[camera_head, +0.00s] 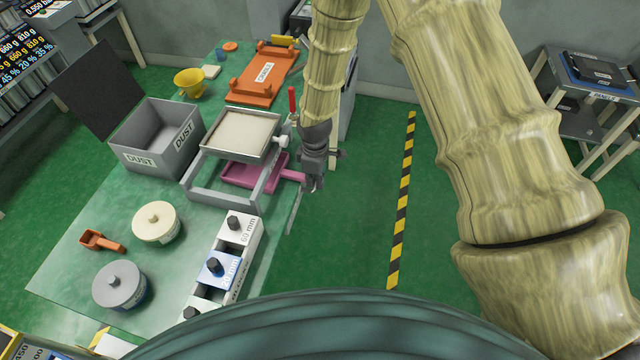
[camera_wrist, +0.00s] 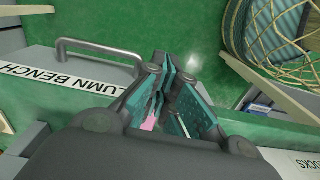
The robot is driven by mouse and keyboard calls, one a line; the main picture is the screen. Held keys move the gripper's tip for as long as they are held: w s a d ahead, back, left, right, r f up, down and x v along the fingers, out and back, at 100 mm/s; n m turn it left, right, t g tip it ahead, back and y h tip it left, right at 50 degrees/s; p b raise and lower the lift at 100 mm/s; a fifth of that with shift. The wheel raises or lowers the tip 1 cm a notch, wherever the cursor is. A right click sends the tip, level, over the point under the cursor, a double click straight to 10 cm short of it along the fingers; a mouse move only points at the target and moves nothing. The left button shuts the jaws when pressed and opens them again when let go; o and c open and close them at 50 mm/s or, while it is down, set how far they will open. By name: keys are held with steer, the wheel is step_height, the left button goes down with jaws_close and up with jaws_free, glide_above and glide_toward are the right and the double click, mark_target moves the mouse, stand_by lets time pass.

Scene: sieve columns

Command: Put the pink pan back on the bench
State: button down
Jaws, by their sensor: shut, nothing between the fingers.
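The pink pan (camera_head: 243,175) sits low inside the grey stand (camera_head: 222,195), under the raised sand-coloured sieve tray (camera_head: 240,135), which hides its back part. Its pink handle (camera_head: 292,175) sticks out to the right past the bench edge. My gripper (camera_head: 314,186) is just beyond the handle's end, off the right edge of the green bench (camera_head: 85,240). In the wrist view my gripper (camera_wrist: 172,68) shows its teal finger pads close together at the tips, with nothing held. A small pink sliver (camera_wrist: 150,123) shows between the fingers; I cannot tell whether it touches them.
On the bench are a grey DUST bin (camera_head: 150,160), an orange tray (camera_head: 262,78), a yellow funnel (camera_head: 189,82), lidded pots (camera_head: 118,285) and a block rack (camera_head: 240,240). A metal bench rail (camera_wrist: 90,45) is close by in the wrist view.

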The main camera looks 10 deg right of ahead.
stand_by(0.3)
steer(key=s+d+r+b, duration=0.2)
steer(key=d+r, duration=0.1)
steer(key=r, duration=0.7)
steer(key=shift+d, duration=0.3)
stand_by(0.4)
steer(key=s+f+m+y, duration=0.1)
steer(key=s+f+m, duration=0.2)
steer(key=s+f, duration=0.65)
steer(key=s+d+f+m, duration=0.2)
steer(key=s+f+m, duration=0.1)
steer(key=s, duration=0.5)
steer(key=s+d+f+m, duration=0.2)
steer(key=s+f, duration=0.3)
steer(key=s, duration=0.4)
steer(key=s+d+f+m+h, duration=0.1)
steer(key=s+f+m, duration=0.3)
steer(key=s, duration=0.5)
steer(key=shift+d+f+m, duration=0.3)
steer(key=shift+d+f, duration=0.1)
steer(key=shift+d, duration=0.4)
